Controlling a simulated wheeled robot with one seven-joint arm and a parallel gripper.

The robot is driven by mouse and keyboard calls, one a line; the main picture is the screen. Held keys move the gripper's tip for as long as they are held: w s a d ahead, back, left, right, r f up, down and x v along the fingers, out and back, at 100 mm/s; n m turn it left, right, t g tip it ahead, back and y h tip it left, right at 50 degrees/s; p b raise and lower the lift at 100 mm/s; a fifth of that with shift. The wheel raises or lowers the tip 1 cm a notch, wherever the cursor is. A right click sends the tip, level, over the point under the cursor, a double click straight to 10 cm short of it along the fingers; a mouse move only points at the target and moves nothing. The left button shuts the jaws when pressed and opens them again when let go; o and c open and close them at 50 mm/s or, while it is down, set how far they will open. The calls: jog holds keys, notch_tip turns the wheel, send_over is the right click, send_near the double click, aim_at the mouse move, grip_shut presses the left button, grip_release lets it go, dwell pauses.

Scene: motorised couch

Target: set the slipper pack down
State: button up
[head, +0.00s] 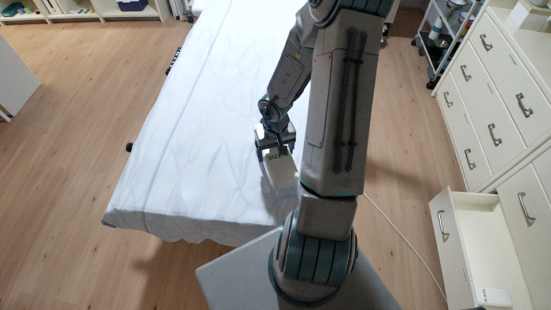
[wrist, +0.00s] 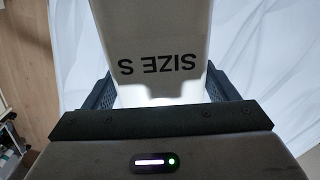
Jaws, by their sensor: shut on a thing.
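In the wrist view the pack (wrist: 162,45) reads "SIZE S", upside down. My gripper (head: 277,150) is shut on the pack, with one dark finger on each side of it in the wrist view (wrist: 160,92). The pack is over the near right part of the couch (head: 185,150), which is covered with a white sheet. I cannot tell whether the pack touches the sheet. My arm hides part of the couch's right edge.
A white drawer cabinet (head: 490,130) stands at the right. Its open lower drawer (head: 470,235) holds a pale pack (head: 493,296). A trolley (head: 440,40) stands at the back right. A cable (head: 405,240) lies on the floor. The sheet's left and middle are clear.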

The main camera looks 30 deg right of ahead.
jog(key=shift+f+b, duration=0.6)
jog(key=shift+f, duration=1.2)
jog(key=o, duration=1)
jog(key=shift+f, duration=0.15)
